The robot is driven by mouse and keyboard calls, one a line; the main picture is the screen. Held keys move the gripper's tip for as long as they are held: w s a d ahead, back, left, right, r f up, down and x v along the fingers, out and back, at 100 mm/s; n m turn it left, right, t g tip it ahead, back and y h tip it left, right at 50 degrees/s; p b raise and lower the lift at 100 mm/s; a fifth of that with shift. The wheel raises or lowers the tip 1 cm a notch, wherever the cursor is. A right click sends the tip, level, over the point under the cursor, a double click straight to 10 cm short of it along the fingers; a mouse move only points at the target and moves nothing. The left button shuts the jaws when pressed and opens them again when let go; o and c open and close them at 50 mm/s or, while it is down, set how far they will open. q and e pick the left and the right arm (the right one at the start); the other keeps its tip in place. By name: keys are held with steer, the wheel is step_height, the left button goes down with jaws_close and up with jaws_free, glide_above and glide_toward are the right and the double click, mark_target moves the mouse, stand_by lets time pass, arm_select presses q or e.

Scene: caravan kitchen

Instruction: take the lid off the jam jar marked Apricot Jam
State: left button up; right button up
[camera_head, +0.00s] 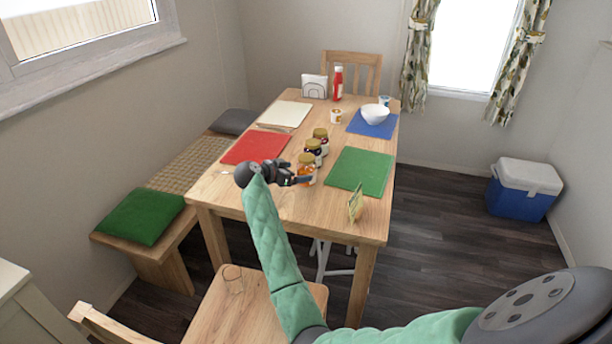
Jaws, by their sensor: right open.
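Three jam jars with gold lids stand in a row in the middle of the wooden table. The nearest is an orange jar (307,171) with its gold lid (306,158) on. Behind it are a dark jar (314,151) and another dark jar (321,139), both lidded. The labels are too small to read; the orange contents look like apricot. My right gripper (302,180) is open at the lower part of the orange jar, level with its body and below the lid. I cannot tell whether it touches the glass. My left gripper is out of view.
The table (275,207) also holds a red mat (257,147), a green mat (361,171), and a blue mat (360,126) under a white bowl (375,113). A wooden chair (240,305) is in front.

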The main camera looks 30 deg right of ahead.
mark_target(302, 161)
steer(key=shift+x, duration=0.8)
steer(key=x, duration=0.3)
steer(key=p+x, duration=0.1)
steer(key=shift+w+d+f, duration=0.1)
steer(key=shift+w+d, duration=0.05)
steer(key=shift+w, duration=0.25)
steer(key=shift+d+f, duration=0.2)
steer(key=shift+d, duration=0.05)
steer(key=c, duration=1.5)
steer(key=shift+o, duration=0.2)
steer(key=shift+w+r, duration=0.1)
steer(key=shift+r, duration=0.45)
steer(key=r, duration=0.1)
steer(key=s+r, duration=0.1)
steer(key=r, duration=0.1)
steer(key=shift+r+b, duration=0.2)
steer(key=shift+b, duration=0.15)
arm_select(q)
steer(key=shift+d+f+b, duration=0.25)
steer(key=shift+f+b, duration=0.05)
steer(key=shift+b, duration=0.1)
arm_select(e)
steer(key=s+d+r, duration=0.2)
steer(key=s+r, duration=0.4)
steer(key=s, duration=0.4)
steer(key=shift+s+r, duration=0.3)
